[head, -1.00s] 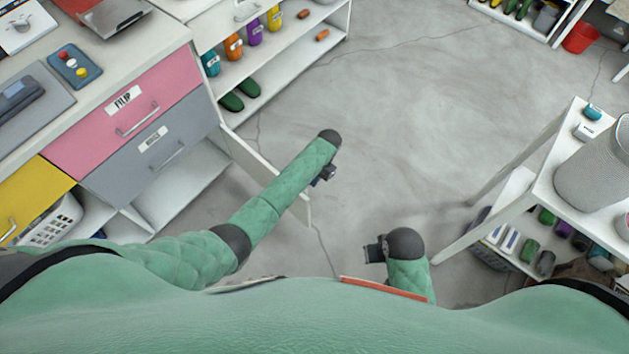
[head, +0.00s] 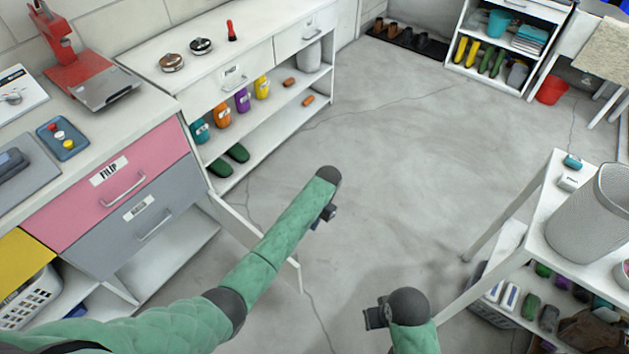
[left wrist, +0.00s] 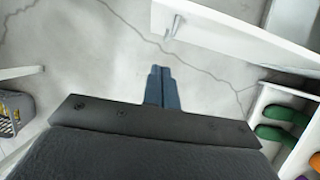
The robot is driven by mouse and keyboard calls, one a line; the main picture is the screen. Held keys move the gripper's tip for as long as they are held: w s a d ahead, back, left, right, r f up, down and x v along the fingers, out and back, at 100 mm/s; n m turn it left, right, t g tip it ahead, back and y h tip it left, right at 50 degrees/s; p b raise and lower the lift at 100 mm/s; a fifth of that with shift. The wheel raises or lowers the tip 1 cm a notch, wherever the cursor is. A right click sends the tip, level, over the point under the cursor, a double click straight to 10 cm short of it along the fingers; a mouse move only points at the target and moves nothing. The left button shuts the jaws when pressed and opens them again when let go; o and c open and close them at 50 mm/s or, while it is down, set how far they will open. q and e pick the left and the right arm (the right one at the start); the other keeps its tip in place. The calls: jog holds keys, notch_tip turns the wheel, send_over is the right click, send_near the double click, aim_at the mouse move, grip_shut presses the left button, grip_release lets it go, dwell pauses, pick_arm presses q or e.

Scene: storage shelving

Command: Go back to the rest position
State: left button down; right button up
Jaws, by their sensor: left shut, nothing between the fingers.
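My left arm reaches out from the left in the head view, in green padding with a dark rounded end. My left gripper (head: 328,215) is a small dark shape by that end, over the floor. In the left wrist view its two blue-grey fingers (left wrist: 162,88) lie together, shut and empty above the floor. My right gripper (head: 376,317) is a small dark shape near the bottom, beside the rounded end of my right arm; its fingers are too small to read. Neither gripper touches anything that I can see.
A white door panel (head: 240,222) stands open close to my left forearm; a white panel with a handle (left wrist: 220,30) shows in the left wrist view. Drawers (head: 110,190) and shelves line the left. A white table (head: 548,190) stands at right. The floor (head: 400,150) between is clear.

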pick_arm(q)
jog(key=w+d+r+n+t+h, duration=0.1)
jog(key=w+d+r+t, duration=0.2)
jog(key=r, duration=0.4)
jog(key=w+r+t+h, duration=0.1)
jog(key=w+r+t, duration=0.1)
jog(key=w+r, duration=0.4)
jog(key=s+a+r+n+t+h, duration=0.2)
jog(key=s+a+r+t, duration=0.25)
jog(key=s+r, duration=0.55)
jog(key=s+a+n+g, duration=0.1)
jog(key=s+a, duration=0.4)
jog(key=s, duration=0.3)
jog(key=s+a+n, duration=0.1)
jog(key=s+a, duration=0.4)
jog(key=s, duration=0.3)
jog(key=s+a+f+g, duration=0.1)
jog(key=s+f, duration=0.4)
jog(key=s, duration=0.4)
jog(key=s+a+f+g, duration=0.1)
jog(key=s+f+g, duration=0.1)
jog(key=s+f, duration=0.3)
jog(key=s, duration=0.4)
jog(key=shift+a, duration=0.2)
jog(key=shift+g, duration=0.25)
